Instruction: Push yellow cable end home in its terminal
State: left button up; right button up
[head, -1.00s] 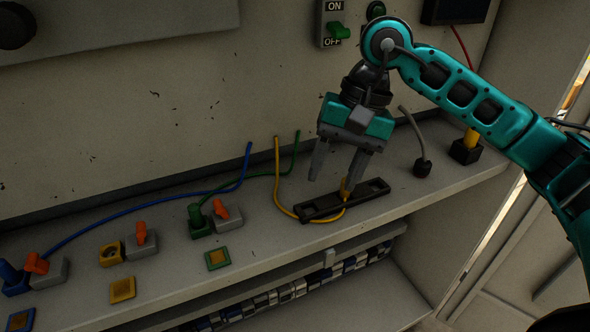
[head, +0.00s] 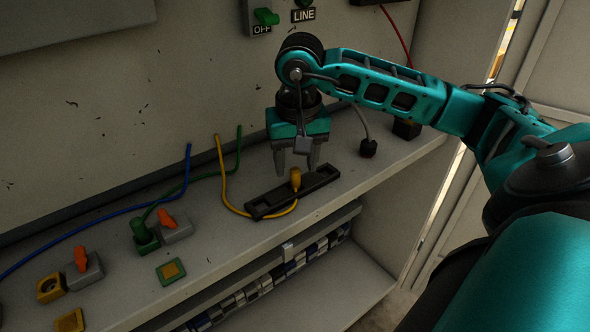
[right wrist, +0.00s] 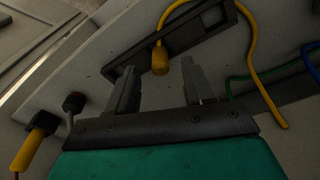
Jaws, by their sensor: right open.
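The yellow cable end (head: 295,179) stands upright at the black slotted holder (head: 325,176) on the bench, and its yellow cable (head: 229,197) loops to the left and back. The yellow terminal (head: 51,288), a block with a round opening, is at the lower left and looks empty. A grey block with an orange lever (head: 82,262) is beside it. My right gripper (head: 297,163) is open, pointing down by the cable end. In the right wrist view the yellow cable end (right wrist: 160,60) shows between and beyond its fingertips, with nothing gripped. My left gripper is not seen.
The green plug (head: 145,238) sits at its terminal beside another orange lever (head: 168,219). Green and blue cables (head: 120,211) run along the back. A grey cable with a dark end (head: 368,147) stands right of the holder. A lower shelf (head: 300,300) lies below the bench edge.

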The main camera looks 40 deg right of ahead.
aim_at(295, 169)
jog(key=shift+w+d+f, duration=0.1)
jog(key=shift+w+f, duration=0.1)
jog(key=shift+f, duration=1.3)
jog(key=shift+c, duration=0.4)
grip_shut()
